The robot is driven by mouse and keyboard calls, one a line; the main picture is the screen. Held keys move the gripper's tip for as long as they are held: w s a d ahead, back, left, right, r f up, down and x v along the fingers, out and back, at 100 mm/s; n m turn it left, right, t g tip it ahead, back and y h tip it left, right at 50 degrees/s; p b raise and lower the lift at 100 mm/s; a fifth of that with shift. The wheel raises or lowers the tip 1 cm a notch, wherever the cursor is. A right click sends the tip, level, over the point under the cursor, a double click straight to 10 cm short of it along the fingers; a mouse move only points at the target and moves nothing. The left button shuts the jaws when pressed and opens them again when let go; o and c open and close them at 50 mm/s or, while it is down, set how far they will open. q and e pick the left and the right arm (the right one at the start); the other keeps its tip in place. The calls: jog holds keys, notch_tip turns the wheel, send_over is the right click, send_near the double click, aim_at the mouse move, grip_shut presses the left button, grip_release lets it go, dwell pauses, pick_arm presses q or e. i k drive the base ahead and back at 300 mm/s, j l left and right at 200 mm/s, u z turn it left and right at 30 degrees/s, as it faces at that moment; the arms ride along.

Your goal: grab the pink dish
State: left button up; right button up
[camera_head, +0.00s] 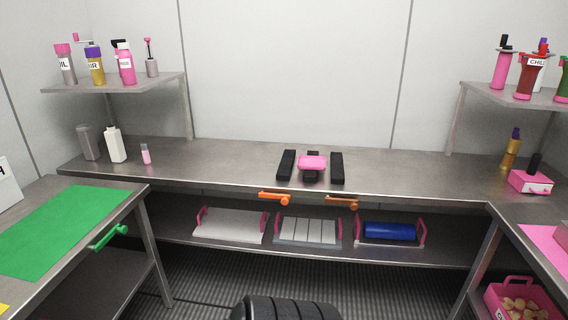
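A small pink item that looks like the pink dish (312,162) sits at the middle of the back steel table (225,163). It rests on a dark block (311,180) between two black bars (286,165). Its inside is too small to make out.
Orange handles (273,197) stick out at the table's front edge. Shelves with bottles overhang both sides. Trays (308,231) lie below. The tabletop beside the bars is clear.

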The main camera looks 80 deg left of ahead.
aim_at(315, 162)
jog(key=u, duration=2.55)
jog(key=z, duration=0.35)
jog(key=i+j+z, duration=0.4)
jog(key=j+z, duration=0.15)
jog(key=i+j+z, duration=0.15)
jog(key=j+z, duration=0.15)
jog(key=i+j+z, duration=0.25)
jog(key=j, duration=0.15)
jog(key=j+z, duration=0.3)
